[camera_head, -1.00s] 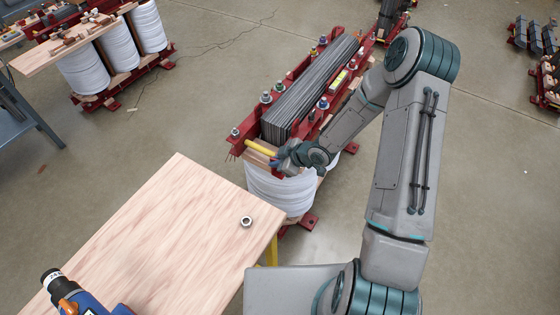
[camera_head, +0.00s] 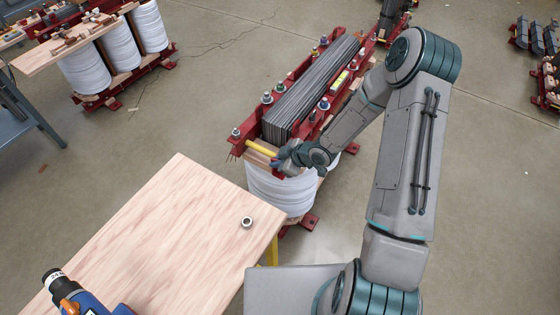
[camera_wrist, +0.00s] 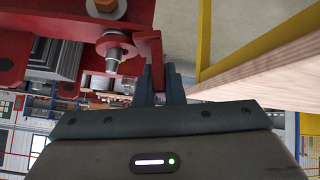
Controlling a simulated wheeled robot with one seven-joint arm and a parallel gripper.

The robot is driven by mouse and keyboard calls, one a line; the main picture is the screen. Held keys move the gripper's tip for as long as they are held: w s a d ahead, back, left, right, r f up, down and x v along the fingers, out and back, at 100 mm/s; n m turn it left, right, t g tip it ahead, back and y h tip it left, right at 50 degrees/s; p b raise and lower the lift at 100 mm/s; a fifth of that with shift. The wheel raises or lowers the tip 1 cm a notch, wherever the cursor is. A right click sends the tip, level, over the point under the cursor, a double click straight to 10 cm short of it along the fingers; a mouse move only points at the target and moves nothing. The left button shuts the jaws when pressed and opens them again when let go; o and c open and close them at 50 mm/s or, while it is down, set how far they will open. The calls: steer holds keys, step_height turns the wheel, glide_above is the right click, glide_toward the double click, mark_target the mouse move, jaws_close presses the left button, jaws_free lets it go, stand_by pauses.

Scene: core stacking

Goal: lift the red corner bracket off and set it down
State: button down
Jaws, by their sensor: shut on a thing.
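The red corner bracket (camera_wrist: 149,48) shows in the wrist view as a narrow red piece beside a bolt with a washer (camera_wrist: 113,50). My gripper (camera_wrist: 160,75) is shut on its lower end. The bracket is close against the bolt; I cannot tell if they touch. In the head view my gripper (camera_head: 281,160) is at the near end of the transformer core (camera_head: 310,85), just right of a yellow bar (camera_head: 262,147). The bracket is hidden or too small to pick out there.
A wooden table (camera_head: 170,235) stands in front of the core, with a metal nut (camera_head: 247,222) and a blue power tool (camera_head: 75,295) on it. Red clamp beams (camera_head: 245,135) with several bolts run along the core. A second coil assembly (camera_head: 110,60) stands at the back left.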

steer(key=shift+r+p, duration=2.2)
steer(key=shift+r, duration=0.7)
